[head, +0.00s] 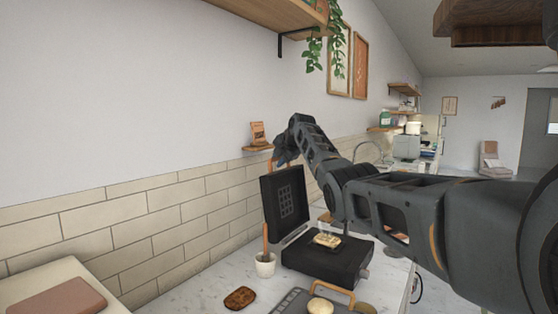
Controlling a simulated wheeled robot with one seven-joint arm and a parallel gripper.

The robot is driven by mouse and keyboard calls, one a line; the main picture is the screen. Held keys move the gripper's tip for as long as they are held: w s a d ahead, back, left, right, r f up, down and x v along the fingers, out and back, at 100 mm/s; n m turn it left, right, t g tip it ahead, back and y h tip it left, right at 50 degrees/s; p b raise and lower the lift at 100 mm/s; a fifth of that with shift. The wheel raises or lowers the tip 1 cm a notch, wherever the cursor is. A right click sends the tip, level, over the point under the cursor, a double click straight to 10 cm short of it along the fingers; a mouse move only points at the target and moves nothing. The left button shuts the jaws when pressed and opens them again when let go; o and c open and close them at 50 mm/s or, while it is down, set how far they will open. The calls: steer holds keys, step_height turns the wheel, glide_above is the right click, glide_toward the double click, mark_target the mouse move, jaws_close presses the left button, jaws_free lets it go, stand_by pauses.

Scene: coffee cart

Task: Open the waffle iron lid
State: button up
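The black waffle iron (328,262) stands on the counter with its lid (285,202) raised nearly upright, so the grid inside the lid shows. A pale golden waffle (327,240) lies on its lower plate. My arm reaches in from the right, and my gripper (280,157) is at the top of the lid, on its far side. It is small and dark here; whether its fingers are open or shut, or touch the lid, does not show clearly.
A white cup with an orange-handled tool (265,262) stands left of the waffle iron. A brown waffle-like piece (240,298) and a dark tray (290,303) with a pale round item (320,306) lie in front. The tiled wall (150,225) runs close behind. A small shelf (257,149) is near my gripper.

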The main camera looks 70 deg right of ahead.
steer(key=shift+o, duration=1.3)
steer(key=b+v, duration=0.2)
steer(key=v, duration=0.5)
steer(key=shift+s+a+r, duration=0.2)
steer(key=shift+s+a, duration=0.05)
steer(key=shift+s, duration=0.05)
